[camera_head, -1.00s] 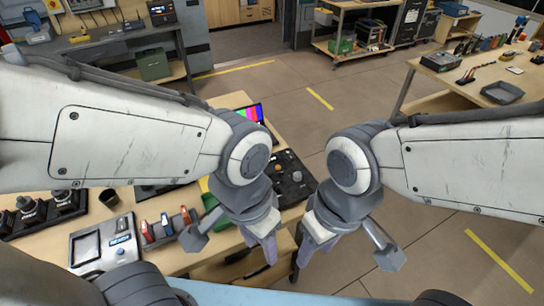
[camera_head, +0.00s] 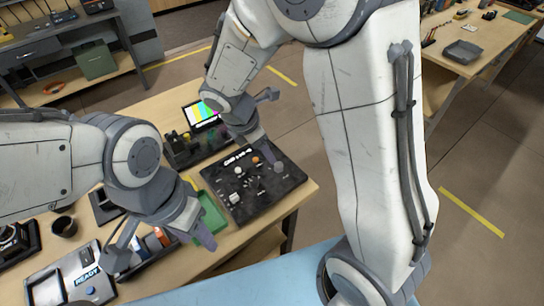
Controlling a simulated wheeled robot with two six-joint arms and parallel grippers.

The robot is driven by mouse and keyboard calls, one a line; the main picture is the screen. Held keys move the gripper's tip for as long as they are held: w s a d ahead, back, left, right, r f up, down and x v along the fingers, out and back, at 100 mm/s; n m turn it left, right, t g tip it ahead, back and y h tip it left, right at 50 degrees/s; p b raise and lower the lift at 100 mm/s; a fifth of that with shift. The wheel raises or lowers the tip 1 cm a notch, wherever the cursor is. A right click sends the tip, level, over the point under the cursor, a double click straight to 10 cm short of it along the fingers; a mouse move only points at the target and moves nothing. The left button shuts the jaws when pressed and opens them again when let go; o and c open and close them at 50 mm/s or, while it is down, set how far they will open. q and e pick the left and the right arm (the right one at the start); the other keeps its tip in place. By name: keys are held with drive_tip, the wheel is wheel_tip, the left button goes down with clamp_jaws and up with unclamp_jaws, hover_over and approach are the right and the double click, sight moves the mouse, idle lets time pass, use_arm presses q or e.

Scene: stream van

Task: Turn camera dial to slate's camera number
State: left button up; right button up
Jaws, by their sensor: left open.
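A black control panel (camera_head: 264,193) with several small knobs lies on the wooden table. White lettering shows along its back edge, too small to read surely. A brown knob (camera_head: 256,160) and a grey knob (camera_head: 279,167) stand on it; I cannot tell which is the camera dial. My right gripper (camera_head: 252,145) hangs over the panel's back edge, near the brown knob; its jaws are too small to judge, and contact is unclear. My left gripper (camera_head: 198,234) is open and empty, by the green tray (camera_head: 212,212). I cannot make out a slate with a number.
A small monitor with colour bars (camera_head: 201,113) stands behind the panel. A grey device marked READY (camera_head: 70,285) and a dark cup (camera_head: 64,226) are at the lower left. Open floor lies to the right.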

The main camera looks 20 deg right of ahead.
sight(278, 165)
drive_tip(key=shift+n, duration=0.6)
drive_tip(key=x, duration=0.8)
drive_tip(key=w+b+x, duration=0.1)
drive_tip(key=x, duration=0.3)
drive_tip(key=shift+w+d+r, duration=0.1)
drive_tip(key=shift+d+r, duration=0.15)
drive_tip(key=shift+d, duration=0.05)
clamp_jaws()
